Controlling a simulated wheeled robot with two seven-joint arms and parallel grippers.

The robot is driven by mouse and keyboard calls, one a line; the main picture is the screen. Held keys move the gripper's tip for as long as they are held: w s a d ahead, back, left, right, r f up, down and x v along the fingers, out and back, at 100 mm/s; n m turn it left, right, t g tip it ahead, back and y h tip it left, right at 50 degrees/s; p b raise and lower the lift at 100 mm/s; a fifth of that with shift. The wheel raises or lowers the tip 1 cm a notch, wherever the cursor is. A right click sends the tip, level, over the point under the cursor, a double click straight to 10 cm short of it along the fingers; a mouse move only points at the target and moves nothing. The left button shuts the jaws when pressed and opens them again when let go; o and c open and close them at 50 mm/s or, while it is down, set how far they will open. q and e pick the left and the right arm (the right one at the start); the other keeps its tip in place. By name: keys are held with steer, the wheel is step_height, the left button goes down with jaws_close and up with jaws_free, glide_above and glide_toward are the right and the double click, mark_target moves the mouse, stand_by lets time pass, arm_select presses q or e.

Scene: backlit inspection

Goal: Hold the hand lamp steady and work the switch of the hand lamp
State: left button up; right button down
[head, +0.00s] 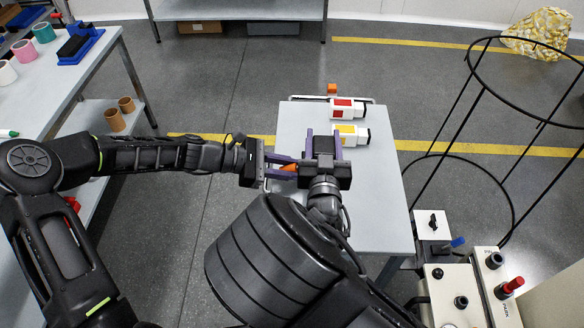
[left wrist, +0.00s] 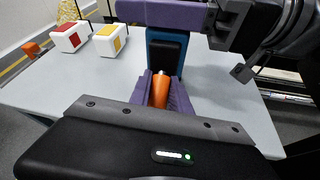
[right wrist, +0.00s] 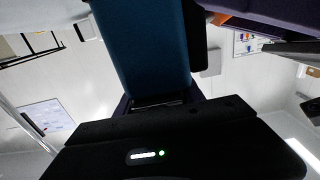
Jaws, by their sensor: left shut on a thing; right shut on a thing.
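The hand lamp has an orange part (head: 289,168) and a blue body, which shows in the left wrist view (left wrist: 165,50) and fills the upper middle of the right wrist view (right wrist: 140,45). My left gripper (head: 281,163) comes in from the left and is shut on the orange part, which sits between its purple fingers in the left wrist view (left wrist: 161,92). My right gripper (head: 323,144) is shut on the blue body, just right of the left gripper. Both are over the table. I cannot make out the switch; the grippers hide much of the lamp.
On the grey table (head: 385,205) stand a white box with a red label (head: 343,107) and one with a yellow label (head: 351,133). An orange block (head: 332,89) shows at its far edge. A black wire frame (head: 462,115) stands to the right. The table's right front is clear.

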mark_target(294, 165)
arm_select(q)
steer(key=shift+y, duration=0.4)
jaws_close()
arm_select(e)
steer(key=shift+f, duration=0.25)
arm_select(q)
steer(key=y, duration=0.2)
steer(key=r+y, duration=0.1)
steer(key=y, duration=0.1)
steer(key=shift+s+r+m, duration=0.1)
steer(key=shift+r+m, duration=0.05)
steer(key=shift+m, duration=0.15)
steer(key=shift+r+g+y, duration=0.1)
steer(key=shift+r+y, duration=0.15)
steer(key=shift+y, duration=0.6)
steer(key=shift+r+g+y, duration=0.1)
steer(key=shift+r+y, duration=0.1)
steer(key=shift+y, duration=0.7)
steer(key=shift+r+g+y, duration=0.1)
steer(key=shift+r+y, duration=0.15)
steer(key=shift+y, duration=0.6)
steer(key=o, duration=1)
jaws_free()
steer(key=shift+c, duration=0.2)
steer(key=shift+r, duration=0.15)
